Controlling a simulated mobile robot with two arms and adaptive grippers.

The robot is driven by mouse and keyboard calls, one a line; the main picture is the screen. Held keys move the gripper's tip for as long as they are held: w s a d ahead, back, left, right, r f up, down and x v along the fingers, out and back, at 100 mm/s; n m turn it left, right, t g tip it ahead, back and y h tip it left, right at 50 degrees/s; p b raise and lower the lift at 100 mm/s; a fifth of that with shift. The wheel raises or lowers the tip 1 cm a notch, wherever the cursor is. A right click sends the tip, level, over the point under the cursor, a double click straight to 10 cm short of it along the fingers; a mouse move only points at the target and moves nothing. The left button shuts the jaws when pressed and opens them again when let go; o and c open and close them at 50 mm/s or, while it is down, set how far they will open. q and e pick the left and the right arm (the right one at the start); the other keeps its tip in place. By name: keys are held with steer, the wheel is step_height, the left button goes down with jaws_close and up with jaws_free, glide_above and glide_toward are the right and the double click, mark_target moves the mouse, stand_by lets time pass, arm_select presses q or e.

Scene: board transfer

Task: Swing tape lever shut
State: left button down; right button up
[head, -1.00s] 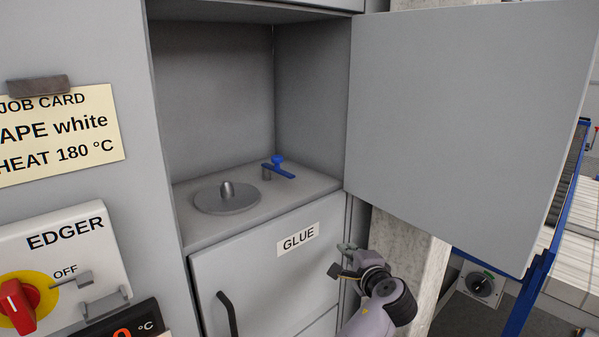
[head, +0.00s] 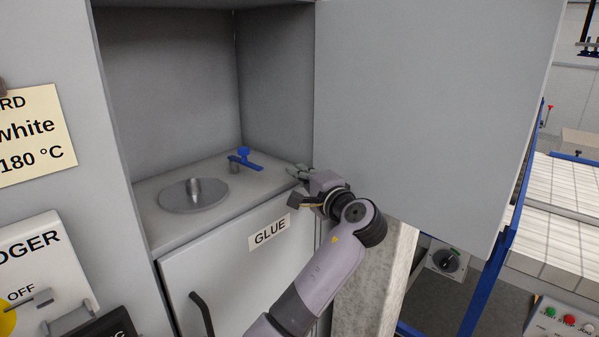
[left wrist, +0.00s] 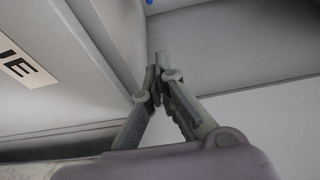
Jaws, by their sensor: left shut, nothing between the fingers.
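The blue tape lever (head: 246,164) sits on a small post on the shelf of the open compartment, right of the round spool plate (head: 194,195) with its upright peg. The plate is bare, with no tape roll on it. My left gripper (head: 294,171) is shut and empty. It is at the compartment's right front edge, to the right of the lever and apart from it. In the left wrist view the closed fingers (left wrist: 160,72) point toward the compartment, and a bit of blue (left wrist: 149,2) shows at the top edge. My right gripper is not in view.
The large grey door (head: 430,110) stands open on the right, close beside my left arm. The drawer front with the GLUE label (head: 270,232) is below the shelf. The compartment above the plate is empty.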

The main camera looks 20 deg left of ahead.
mark_target(275, 182)
arm_select(q)
steer(key=p+x, duration=0.1)
steer(key=x, duration=0.2)
steer(key=p+x, duration=0.1)
steer(key=x, duration=0.2)
steer(key=shift+w+a+r, duration=0.2)
steer(key=shift+w+a, duration=0.05)
steer(key=shift+a, duration=0.1)
steer(key=s+p, duration=0.2)
steer(key=s, duration=0.1)
steer(key=shift+a, duration=0.35)
steer(key=shift+s+a+f+p, duration=0.1)
steer(key=shift+s+p, duration=0.3)
steer(key=shift+s, duration=0.15)
steer(key=shift+f, duration=0.1)
steer(key=shift+w+f, duration=0.1)
steer(key=shift+w, duration=0.05)
